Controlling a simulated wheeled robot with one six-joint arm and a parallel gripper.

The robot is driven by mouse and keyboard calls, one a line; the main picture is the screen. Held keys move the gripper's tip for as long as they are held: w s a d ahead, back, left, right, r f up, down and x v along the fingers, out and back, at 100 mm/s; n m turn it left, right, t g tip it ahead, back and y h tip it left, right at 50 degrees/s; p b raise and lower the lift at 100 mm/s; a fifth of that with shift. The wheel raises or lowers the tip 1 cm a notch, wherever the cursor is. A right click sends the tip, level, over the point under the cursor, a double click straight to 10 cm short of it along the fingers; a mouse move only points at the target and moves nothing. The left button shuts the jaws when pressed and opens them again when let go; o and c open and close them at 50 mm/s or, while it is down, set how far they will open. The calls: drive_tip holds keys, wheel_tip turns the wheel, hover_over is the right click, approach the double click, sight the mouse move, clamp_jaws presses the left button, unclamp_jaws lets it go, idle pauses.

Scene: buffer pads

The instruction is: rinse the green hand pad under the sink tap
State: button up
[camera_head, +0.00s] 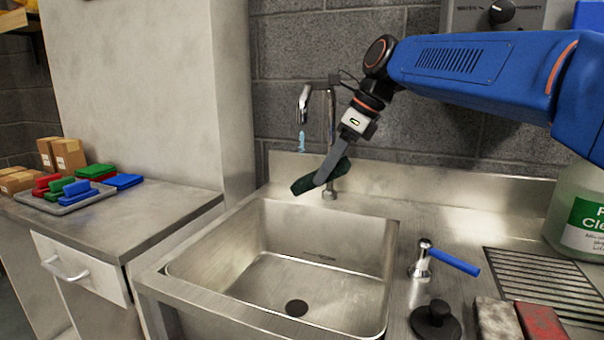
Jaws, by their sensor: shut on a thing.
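My gripper (340,152) is shut on a dark green pad (322,177), held tilted above the back of the sink basin. The sink (270,277) is a steel basin with a round dark drain, and it looks empty. The sink tap (303,103) stands behind and left of my gripper. A short bluish streak of water (302,137) shows just under its spout. The pad is below and to the right of the spout in the picture; I cannot tell whether water touches it. A lever with a blue handle (455,262) stands on the counter right of the basin.
A tray (66,206) with red, green and blue pads lies on the left counter, near cardboard boxes (62,154). Right of the basin are a black knob-topped disc (435,321), grey and red blocks (535,321), a drain grate (545,281) and a labelled jug (580,215).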

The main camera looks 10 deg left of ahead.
drive_tip(key=d, duration=1.1)
drive_tip(key=shift+s, duration=0.4)
drive_tip(key=a, duration=1)
drive_tip(key=shift+w+a, duration=0.25)
drive_tip(key=shift+w, duration=0.1)
drive_tip(key=shift+d, duration=0.1)
